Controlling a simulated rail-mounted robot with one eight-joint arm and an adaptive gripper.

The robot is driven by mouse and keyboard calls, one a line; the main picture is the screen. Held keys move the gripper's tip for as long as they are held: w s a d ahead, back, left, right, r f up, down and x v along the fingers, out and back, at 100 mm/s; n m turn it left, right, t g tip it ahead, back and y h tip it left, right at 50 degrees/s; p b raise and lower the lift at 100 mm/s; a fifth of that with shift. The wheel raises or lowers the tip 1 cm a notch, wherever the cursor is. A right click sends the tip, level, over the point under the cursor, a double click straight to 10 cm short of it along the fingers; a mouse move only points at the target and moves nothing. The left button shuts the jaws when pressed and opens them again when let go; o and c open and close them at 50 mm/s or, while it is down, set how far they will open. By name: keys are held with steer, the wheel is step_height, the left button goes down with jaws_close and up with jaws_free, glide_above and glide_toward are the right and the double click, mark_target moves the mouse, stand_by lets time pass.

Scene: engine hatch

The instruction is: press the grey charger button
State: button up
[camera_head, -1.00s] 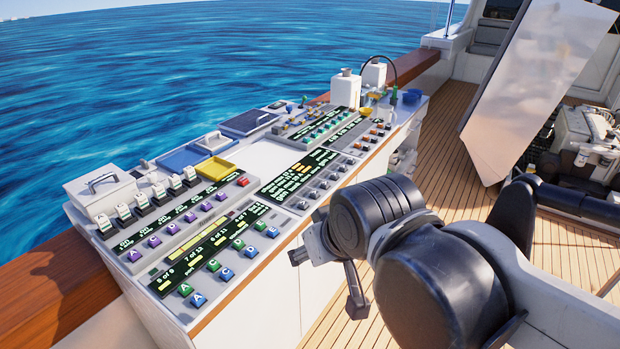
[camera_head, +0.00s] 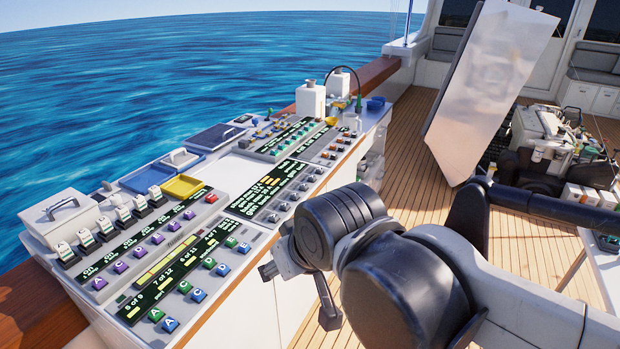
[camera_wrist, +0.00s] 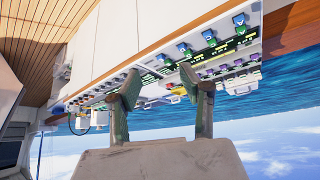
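Several grey buttons (camera_head: 285,207) sit in a row along the near edge of the middle panel, beside a black display (camera_head: 262,196) with green and yellow text. The lettering is too small to tell which is the charger button. A row of small dark-grey buttons also shows in the wrist view (camera_wrist: 110,87), upside down, left of the gripper fingers. My gripper (camera_head: 298,295) hangs off the console's near side, apart from the buttons. In the wrist view its two fingers (camera_wrist: 158,75) stand apart with nothing between them.
The console (camera_head: 105,325) also carries green and blue buttons (camera_head: 200,295), purple buttons (camera_head: 140,252), white switches (camera_head: 105,227), a yellow tray (camera_head: 183,187) and white canisters (camera_head: 310,100). A tilted pale panel (camera_head: 490,85) and an engine (camera_head: 560,145) stand right. Wooden deck (camera_head: 425,165) lies open between.

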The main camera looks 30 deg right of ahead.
steer(key=shift+c, duration=0.3)
jaws_close()
stand_by(1.2)
